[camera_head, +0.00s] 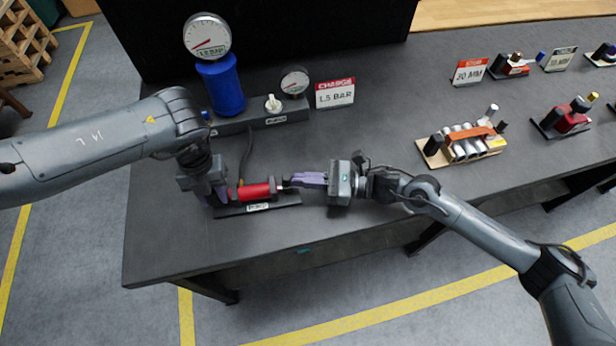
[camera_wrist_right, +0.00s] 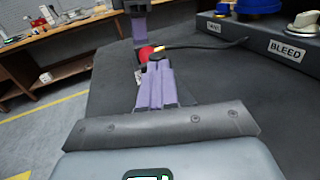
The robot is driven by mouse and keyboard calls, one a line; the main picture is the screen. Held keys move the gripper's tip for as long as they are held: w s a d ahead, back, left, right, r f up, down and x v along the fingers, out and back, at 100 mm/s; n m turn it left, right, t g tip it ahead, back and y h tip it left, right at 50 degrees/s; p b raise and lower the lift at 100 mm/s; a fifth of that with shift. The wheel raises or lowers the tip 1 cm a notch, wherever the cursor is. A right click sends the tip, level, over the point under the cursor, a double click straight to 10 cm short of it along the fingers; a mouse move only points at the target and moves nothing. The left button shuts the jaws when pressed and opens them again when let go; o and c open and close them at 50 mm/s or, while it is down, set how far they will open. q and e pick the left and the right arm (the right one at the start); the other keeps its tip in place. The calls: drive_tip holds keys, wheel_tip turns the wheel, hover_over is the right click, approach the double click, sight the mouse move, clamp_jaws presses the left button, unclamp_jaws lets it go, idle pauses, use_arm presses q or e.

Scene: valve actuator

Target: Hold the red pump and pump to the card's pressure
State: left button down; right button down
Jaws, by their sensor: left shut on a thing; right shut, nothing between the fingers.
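The red pump (camera_head: 256,192) lies on a dark base with a label near the table's front left. My left gripper (camera_head: 216,196) is shut at the pump's left end. My right gripper (camera_head: 286,181) is shut and empty, its fingertips at the pump's right end. Whether they touch it I cannot tell. In the right wrist view the pump's red end (camera_wrist_right: 146,53) shows just beyond the purple fingers (camera_wrist_right: 158,68). The card (camera_head: 335,92) reads "CHARGE 1.5 BAR".
A smaller gauge (camera_head: 295,80) and a white bleed knob (camera_head: 272,103) stand on the dark manifold (camera_head: 262,118) behind the pump. A hose runs from the manifold to the pump. Wooden fixture with cylinders (camera_head: 462,144) and other stations stand at right. The middle table is clear.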

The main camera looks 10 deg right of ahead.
drive_tip(key=shift+s+a, duration=0.2)
drive_tip(key=shift+s, duration=0.05)
drive_tip(key=v, duration=1.4)
drive_tip(key=shift+w+d, duration=0.25)
drive_tip(key=shift+d, duration=0.05)
idle(0.7)
